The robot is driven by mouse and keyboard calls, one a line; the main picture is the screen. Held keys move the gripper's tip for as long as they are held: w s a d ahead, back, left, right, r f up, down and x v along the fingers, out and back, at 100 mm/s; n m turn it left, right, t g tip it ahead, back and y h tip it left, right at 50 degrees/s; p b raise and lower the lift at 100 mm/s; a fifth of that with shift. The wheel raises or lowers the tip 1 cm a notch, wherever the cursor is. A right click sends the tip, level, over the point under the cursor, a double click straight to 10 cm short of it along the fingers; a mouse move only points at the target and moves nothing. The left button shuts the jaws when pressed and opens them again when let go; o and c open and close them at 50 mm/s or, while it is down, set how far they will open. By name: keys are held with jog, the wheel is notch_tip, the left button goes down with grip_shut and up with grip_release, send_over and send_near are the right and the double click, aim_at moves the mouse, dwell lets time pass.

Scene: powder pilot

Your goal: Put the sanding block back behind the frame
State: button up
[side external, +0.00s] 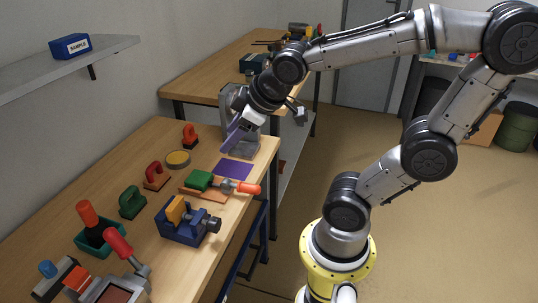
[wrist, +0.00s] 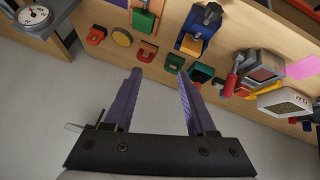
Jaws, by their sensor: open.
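My gripper (side external: 232,136) has purple fingers and hangs over the far end of the workbench. In the wrist view my gripper (wrist: 160,72) is open with nothing between the fingers. Several handled blocks stand in a row along the wall side: a far red one (side external: 189,136), a nearer red one (side external: 155,176) and a green one (side external: 132,202). I cannot tell which is the sanding block. I cannot clearly identify the frame.
A blue vise (side external: 182,226) and an orange-handled tool (side external: 246,187) lie nearer the front edge. A purple mat (side external: 232,170) is below the gripper. A dial gauge (wrist: 36,14) stands at the bench end. A green bin (side external: 94,240) is at lower left.

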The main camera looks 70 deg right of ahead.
jog(key=s+a+m+g+y, duration=0.1)
jog(key=s+a, duration=0.3)
jog(key=s, duration=0.5)
jog(key=shift+s+f+m+g+y, duration=0.3)
jog(key=shift+s+f+m, duration=0.05)
jog(key=shift+m, duration=0.45)
